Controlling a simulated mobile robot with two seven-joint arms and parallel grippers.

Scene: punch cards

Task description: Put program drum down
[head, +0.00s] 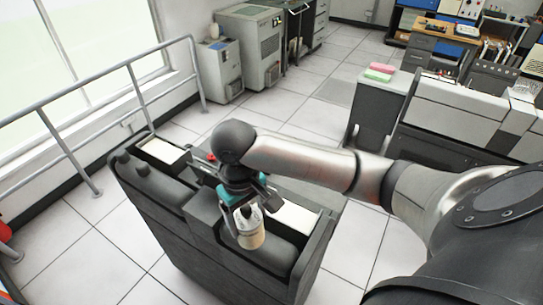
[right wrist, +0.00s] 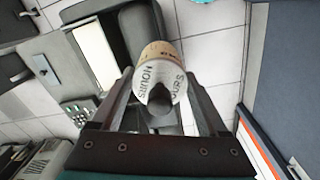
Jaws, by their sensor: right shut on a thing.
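The program drum (head: 250,236) is a small cream cylinder with a dark knob on top. My right gripper (head: 246,207) is shut on it from above, at the knob. In the right wrist view the drum (right wrist: 160,62) shows printed lettering around its top, and the fingers (right wrist: 160,98) stand on either side of the dark knob. The drum appears above the dark grey machine (head: 205,218); I cannot tell whether it touches the surface. My left gripper is not in view.
The machine has a pale panel (head: 297,217) at right and another (head: 162,150) at left. A metal railing (head: 110,75) runs along the window. A grey desk (head: 388,97) with pink and green blocks (head: 380,70) stands behind my right arm.

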